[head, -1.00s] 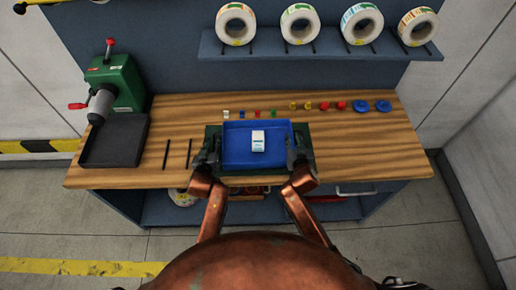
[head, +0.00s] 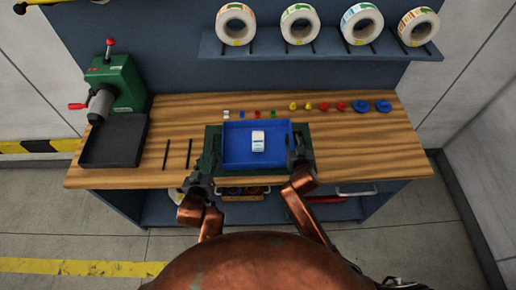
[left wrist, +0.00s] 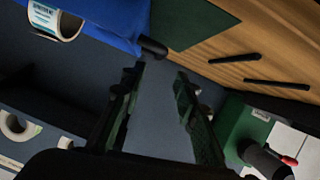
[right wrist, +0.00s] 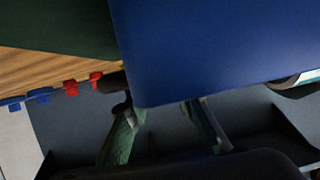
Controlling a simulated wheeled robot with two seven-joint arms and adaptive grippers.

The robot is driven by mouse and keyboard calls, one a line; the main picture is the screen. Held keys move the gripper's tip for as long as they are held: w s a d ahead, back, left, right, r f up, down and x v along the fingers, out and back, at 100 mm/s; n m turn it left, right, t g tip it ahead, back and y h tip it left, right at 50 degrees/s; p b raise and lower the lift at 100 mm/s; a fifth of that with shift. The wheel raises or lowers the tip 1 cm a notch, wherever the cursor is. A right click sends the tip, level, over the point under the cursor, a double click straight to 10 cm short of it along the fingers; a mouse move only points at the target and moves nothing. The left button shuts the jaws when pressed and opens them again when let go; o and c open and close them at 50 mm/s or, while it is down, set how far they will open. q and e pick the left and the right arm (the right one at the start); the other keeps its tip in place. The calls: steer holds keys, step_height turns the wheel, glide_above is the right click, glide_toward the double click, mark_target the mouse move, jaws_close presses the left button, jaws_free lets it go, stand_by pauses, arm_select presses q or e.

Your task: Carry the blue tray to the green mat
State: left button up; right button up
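The blue tray (head: 236,148) lies on the dark green mat (head: 211,142), whose edges show around it. My right gripper (head: 298,160) is at the tray's right side. In the right wrist view its fingers (right wrist: 163,115) are apart just under the tray's edge (right wrist: 210,50); whether they touch it is unclear.
Two black rods (head: 178,154) lie beside the mat. Small coloured pieces line the back. The wooden bench (head: 370,150) is clear at the right.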

steer(key=v, duration=1.1)
steer(key=shift+s, duration=0.4)
steer(key=shift+r, duration=0.1)
arm_select(q)
steer(key=shift+s, duration=0.1)
